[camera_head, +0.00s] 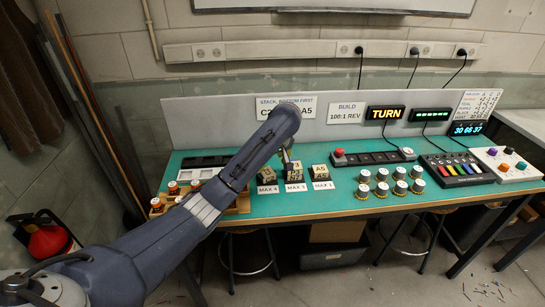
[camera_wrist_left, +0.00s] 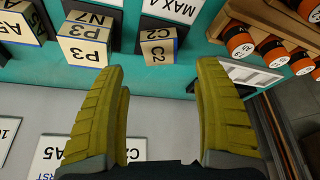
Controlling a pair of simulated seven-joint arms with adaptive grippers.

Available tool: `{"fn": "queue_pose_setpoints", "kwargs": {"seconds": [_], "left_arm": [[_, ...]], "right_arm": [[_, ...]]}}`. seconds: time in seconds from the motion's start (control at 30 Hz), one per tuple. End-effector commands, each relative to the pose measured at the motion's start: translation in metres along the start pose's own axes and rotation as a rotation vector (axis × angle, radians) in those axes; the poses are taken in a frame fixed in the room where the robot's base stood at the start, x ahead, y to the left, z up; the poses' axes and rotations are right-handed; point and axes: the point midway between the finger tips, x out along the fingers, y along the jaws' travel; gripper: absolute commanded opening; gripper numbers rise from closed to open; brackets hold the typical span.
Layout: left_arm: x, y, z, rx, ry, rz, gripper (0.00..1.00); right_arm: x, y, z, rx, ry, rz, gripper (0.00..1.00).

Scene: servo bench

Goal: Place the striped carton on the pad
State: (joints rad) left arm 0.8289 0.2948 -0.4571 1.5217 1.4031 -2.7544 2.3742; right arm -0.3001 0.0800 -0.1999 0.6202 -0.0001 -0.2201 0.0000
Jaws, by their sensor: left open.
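My left gripper (camera_head: 287,158) hangs over the back of the teal bench, beside the stacks of lettered blocks. In the left wrist view its two olive fingers (camera_wrist_left: 160,72) stand wide apart with nothing between them. A block marked C2 (camera_wrist_left: 158,47) lies past the fingertips, apart from them. I cannot make out a striped carton or a pad in either view; my left arm hides part of the bench's left side. My right gripper is not in view.
Stacked blocks (camera_head: 293,177) stand behind MAX labels on the bench (camera_head: 335,205). Several white-topped cans (camera_head: 382,189) stand right of them. A button panel (camera_head: 373,158) and a slider box (camera_head: 455,170) are farther right.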

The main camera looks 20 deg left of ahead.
Motion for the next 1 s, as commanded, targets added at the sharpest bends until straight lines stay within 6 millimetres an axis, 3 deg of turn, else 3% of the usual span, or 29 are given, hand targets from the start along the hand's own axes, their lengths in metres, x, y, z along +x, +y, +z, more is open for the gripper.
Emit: {"fn": "queue_pose_setpoints", "kwargs": {"seconds": [0.4,1.0], "left_arm": [[-0.030,0.002,-0.002,0.003,0.008,0.007,0.69],[-0.035,0.000,0.000,0.001,0.002,0.001,0.69]], "right_arm": [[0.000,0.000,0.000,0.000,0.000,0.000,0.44],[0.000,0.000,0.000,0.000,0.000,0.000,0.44]]}}
